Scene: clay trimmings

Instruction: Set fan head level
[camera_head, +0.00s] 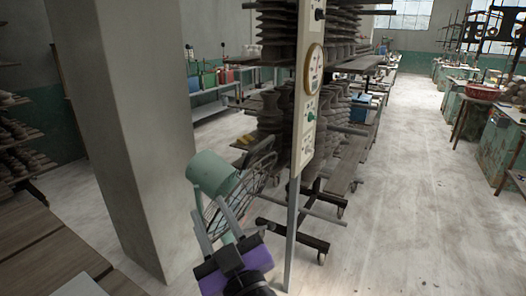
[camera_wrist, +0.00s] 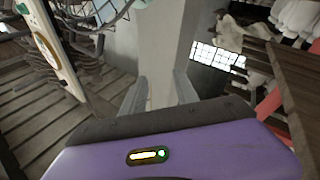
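The fan head shows in the head view just left of the white panel, with a pale green motor housing (camera_head: 213,172) and a round wire cage (camera_head: 252,172) on its right. The housing looks tilted; the fan's mount is not clearly visible. My gripper (camera_head: 210,212), with a purple body, is in front of and below the housing. In the wrist view my gripper's two fingers (camera_wrist: 160,88) stand apart with nothing between them. Wire loops, probably of the cage (camera_wrist: 92,14), show at that view's upper left. Contact with the fan cannot be told.
A white panel (camera_head: 309,85) with a round gauge stands on a thin post right of my gripper. A shelf rack with clay pots (camera_head: 340,108) is behind it. A thick grey pillar (camera_head: 140,120) rises at left, near a wooden table (camera_head: 40,250). Open floor (camera_head: 410,210) lies right.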

